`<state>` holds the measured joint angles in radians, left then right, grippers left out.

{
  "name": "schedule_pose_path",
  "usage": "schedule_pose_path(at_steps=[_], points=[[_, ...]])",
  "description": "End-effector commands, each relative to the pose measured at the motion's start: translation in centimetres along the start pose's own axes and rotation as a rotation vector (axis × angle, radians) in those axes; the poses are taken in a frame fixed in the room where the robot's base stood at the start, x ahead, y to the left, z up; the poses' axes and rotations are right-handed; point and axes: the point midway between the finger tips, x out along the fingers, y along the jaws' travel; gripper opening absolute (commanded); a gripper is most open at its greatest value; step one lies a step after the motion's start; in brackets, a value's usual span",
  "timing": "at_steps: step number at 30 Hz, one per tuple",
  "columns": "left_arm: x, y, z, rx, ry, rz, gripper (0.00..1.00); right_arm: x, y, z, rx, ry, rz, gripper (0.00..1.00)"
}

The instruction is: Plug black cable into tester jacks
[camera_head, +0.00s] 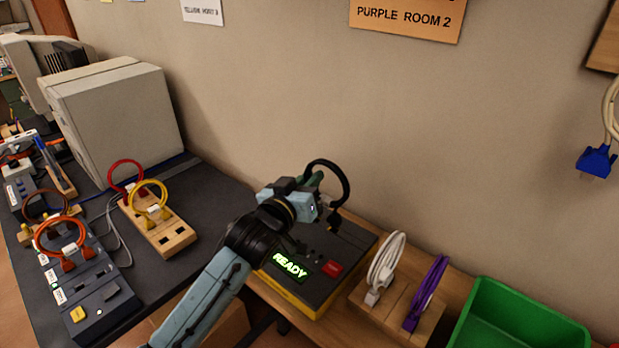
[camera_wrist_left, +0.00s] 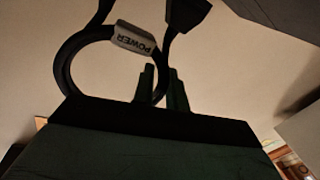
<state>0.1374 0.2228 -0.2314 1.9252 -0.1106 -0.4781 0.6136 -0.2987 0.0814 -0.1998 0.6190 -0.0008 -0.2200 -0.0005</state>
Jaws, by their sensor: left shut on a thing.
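The black cable (camera_head: 347,184) is a coiled loop above the back of the tester. In the left wrist view it carries a grey label reading POWER (camera_wrist_left: 135,38), and one dark plug (camera_wrist_left: 188,14) shows at the top edge. My left gripper (camera_head: 314,182) is shut on the cable; its two fingers (camera_wrist_left: 162,88) show beside the loop. The tester (camera_head: 338,246) is a dark box with a yellow lower edge, a lit green READY display (camera_head: 290,266) and a red label. My left arm covers its left part. I cannot make out its jacks clearly. My right gripper is in neither view.
A wooden block with white (camera_head: 386,266) and purple (camera_head: 427,291) cables stands right of the tester. A green bin (camera_head: 482,297) is further right. Wooden (camera_head: 170,236) and dark (camera_head: 101,291) holders with coloured cables stand left. The wall (camera_head: 300,100) is close behind.

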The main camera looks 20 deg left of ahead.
Motion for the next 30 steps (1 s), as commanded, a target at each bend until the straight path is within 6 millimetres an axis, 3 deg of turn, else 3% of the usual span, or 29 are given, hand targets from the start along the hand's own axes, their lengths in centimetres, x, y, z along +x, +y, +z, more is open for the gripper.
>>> schedule_pose_path(at_steps=[11, 30], points=[[0.0, 0.0, 0.1, -0.001, 0.002, 0.001, 0.0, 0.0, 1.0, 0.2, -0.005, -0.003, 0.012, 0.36], [0.0, -0.1, 0.6, -0.001, 0.002, 0.001, 0.0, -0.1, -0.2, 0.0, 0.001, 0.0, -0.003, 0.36]])
